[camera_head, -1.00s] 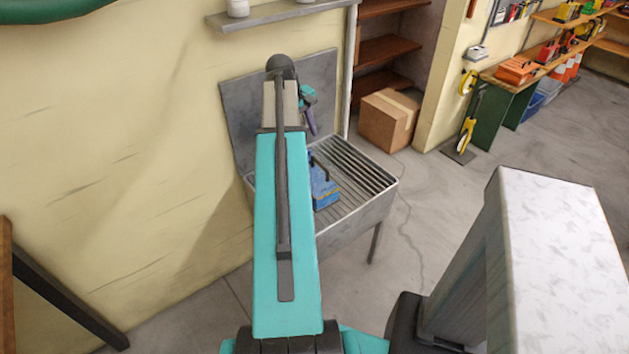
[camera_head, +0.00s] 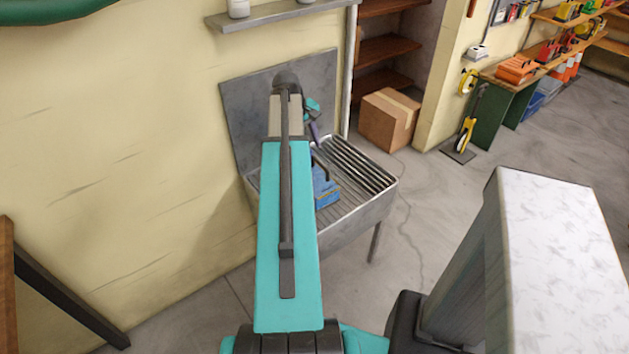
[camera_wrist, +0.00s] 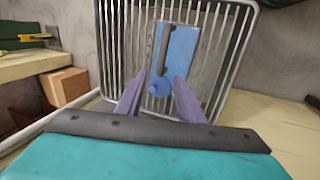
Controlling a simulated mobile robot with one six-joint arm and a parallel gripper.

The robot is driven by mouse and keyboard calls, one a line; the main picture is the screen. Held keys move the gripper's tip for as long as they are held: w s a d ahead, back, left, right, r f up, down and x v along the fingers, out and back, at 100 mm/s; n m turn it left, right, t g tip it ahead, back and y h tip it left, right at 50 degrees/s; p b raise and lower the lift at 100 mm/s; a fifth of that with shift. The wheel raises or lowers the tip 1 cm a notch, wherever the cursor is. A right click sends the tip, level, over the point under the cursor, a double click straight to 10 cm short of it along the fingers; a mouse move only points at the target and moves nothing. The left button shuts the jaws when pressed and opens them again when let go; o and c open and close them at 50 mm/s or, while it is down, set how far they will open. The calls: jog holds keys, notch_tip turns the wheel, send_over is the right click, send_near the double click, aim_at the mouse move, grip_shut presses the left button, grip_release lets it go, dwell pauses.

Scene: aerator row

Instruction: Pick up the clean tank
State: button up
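The tank (camera_head: 325,190) is a blue block with a dark bar-like handle. It sits on the slatted rack of the metal sink, partly hidden by my arm in the head view. In the wrist view the blue tank (camera_wrist: 181,52) lies beyond my fingers, with its dark handle on the left part of its top and a round blue knob at its near end. My gripper (camera_wrist: 152,88) shows two purple fingers spread apart with nothing held between them. The fingertips appear on either side of the knob; contact cannot be told. In the head view my gripper (camera_head: 315,133) is above the rack.
The metal sink (camera_head: 365,210) has a raised rim and a tall back panel against the wall. A wall shelf (camera_head: 280,14) with white containers hangs above. A cardboard box (camera_head: 389,119) stands on the floor behind. A white-topped block (camera_head: 560,250) stands at the right.

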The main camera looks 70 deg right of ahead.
aim_at(314, 156)
jog(key=shift+p+x, duration=0.6)
jog(key=shift+x, duration=1.85)
jog(key=shift+a, duration=0.1)
grip_shut()
